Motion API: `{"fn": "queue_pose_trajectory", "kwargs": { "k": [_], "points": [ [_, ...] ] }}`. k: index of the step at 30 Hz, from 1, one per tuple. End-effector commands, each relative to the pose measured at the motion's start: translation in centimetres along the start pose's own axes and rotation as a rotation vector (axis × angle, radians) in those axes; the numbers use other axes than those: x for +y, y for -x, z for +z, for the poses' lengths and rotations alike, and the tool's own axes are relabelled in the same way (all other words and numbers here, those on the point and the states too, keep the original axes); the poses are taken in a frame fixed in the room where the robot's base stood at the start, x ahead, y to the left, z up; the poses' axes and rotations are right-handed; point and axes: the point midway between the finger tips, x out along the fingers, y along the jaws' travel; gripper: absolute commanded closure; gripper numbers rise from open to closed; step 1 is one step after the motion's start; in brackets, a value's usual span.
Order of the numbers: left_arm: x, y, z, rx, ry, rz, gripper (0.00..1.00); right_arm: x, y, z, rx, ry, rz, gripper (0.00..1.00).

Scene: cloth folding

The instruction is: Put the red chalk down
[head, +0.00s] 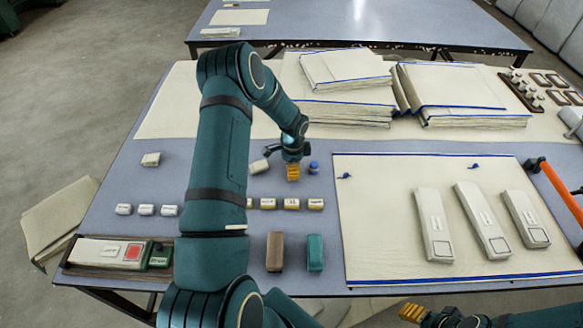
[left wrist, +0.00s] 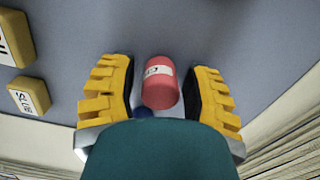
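The red chalk (left wrist: 158,85) is a short red cylinder with a white label. In the left wrist view it lies between the two yellow fingers of my left gripper (left wrist: 160,100), with a visible gap on each side. My left gripper (head: 293,172) is open and points down low over the table beside a blue chalk (head: 314,167). In the head view the red chalk does not show; the gripper hides it. My right gripper (head: 412,313) shows only its yellow fingertips at the bottom edge; whether it is open I cannot tell.
Several yellow labelled pieces (head: 291,204) lie in a row in front of the left gripper. A brown block (head: 275,252) and a teal block (head: 315,253) are nearer. A cream cloth (head: 380,240) bearing three long pale blocks lies right. Folded cloth stacks (head: 345,70) stand behind.

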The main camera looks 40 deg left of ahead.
Motion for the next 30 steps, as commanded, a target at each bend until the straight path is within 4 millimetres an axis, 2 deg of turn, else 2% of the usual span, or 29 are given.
{"fn": "queue_pose_trajectory", "kwargs": {
  "k": [4, 7, 15, 21, 25, 30],
  "points": [
    [0.0, 0.5, 0.0, 0.000, 0.000, 0.000, 0.52, -0.1, 0.4, 0.0, -0.001, 0.000, 0.000, 0.46],
    [-0.1, 1.8, 0.0, 0.001, 0.001, -0.003, 0.52, -0.2, 0.5, 0.0, -0.002, 0.000, 0.000, 0.46],
    [-0.1, 7.3, 0.0, 0.001, 0.000, -0.003, 0.52, -0.5, 1.4, 0.1, -0.007, -0.001, 0.000, 0.46],
    [-0.1, 10.7, 0.0, 0.001, 0.001, -0.003, 0.52, -0.7, 1.9, 0.1, -0.005, -0.002, 0.000, 0.46],
    [0.0, 11.8, 0.0, 0.001, 0.000, -0.001, 0.52, -0.8, 2.0, 0.0, -0.003, -0.003, 0.000, 0.46],
    [0.0, 12.4, 0.0, 0.000, 0.000, 0.000, 0.52, -0.8, 2.0, -0.1, -0.002, -0.003, 0.000, 0.46]
  ]
}}
